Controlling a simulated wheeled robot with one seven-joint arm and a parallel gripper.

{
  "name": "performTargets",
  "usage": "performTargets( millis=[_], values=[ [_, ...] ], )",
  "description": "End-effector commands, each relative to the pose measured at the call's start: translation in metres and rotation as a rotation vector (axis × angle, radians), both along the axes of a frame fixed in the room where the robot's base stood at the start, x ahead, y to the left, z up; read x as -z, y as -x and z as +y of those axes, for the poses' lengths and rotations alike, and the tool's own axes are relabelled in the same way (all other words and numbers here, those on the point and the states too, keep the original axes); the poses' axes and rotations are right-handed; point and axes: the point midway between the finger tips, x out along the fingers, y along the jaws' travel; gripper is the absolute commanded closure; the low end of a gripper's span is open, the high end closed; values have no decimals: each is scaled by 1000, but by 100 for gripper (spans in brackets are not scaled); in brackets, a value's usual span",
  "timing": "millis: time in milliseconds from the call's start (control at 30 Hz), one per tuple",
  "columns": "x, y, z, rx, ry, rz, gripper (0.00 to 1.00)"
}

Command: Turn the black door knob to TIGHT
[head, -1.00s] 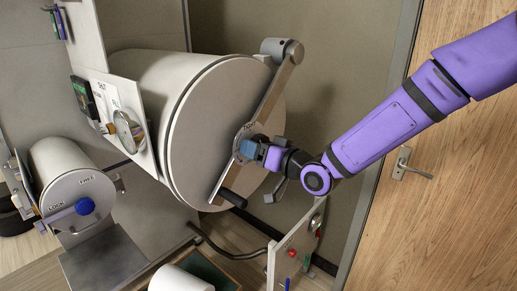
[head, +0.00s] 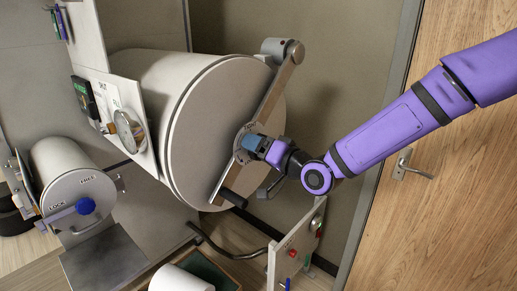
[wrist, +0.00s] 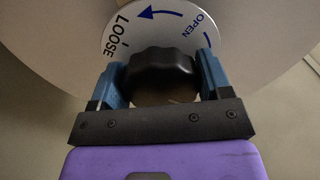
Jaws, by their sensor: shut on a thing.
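The black door knob (wrist: 162,72) sits in the middle of the large round door (head: 215,135), on a pale dial plate (wrist: 150,22). In the wrist view the plate shows LOOSE, OPEN and blue arrows; no TIGHT mark is readable there. My gripper (wrist: 160,80) has a blue finger on each side of the knob and is shut on it. In the head view my gripper (head: 252,143) covers the knob at the door's centre.
A metal bar (head: 275,92) crosses the door, with a black handle (head: 233,198) at its lower end. A panel with buttons (head: 293,252) stands below my arm. A wooden door (head: 450,160) is at right.

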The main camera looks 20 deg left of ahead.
Motion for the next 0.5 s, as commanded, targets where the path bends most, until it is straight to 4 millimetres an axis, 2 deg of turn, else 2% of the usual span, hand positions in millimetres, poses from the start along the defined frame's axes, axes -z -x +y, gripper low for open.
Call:
performTargets(
  millis=[200,233,300,333,500],
  values=[
    [2,0,-1,0,4,4,52],
    [2,0,-1,0,4,4,22],
    [2,0,-1,0,4,3,5],
    [2,0,-1,0,4,3,3],
    [1,0,0,1,2,1,3]
  ],
)
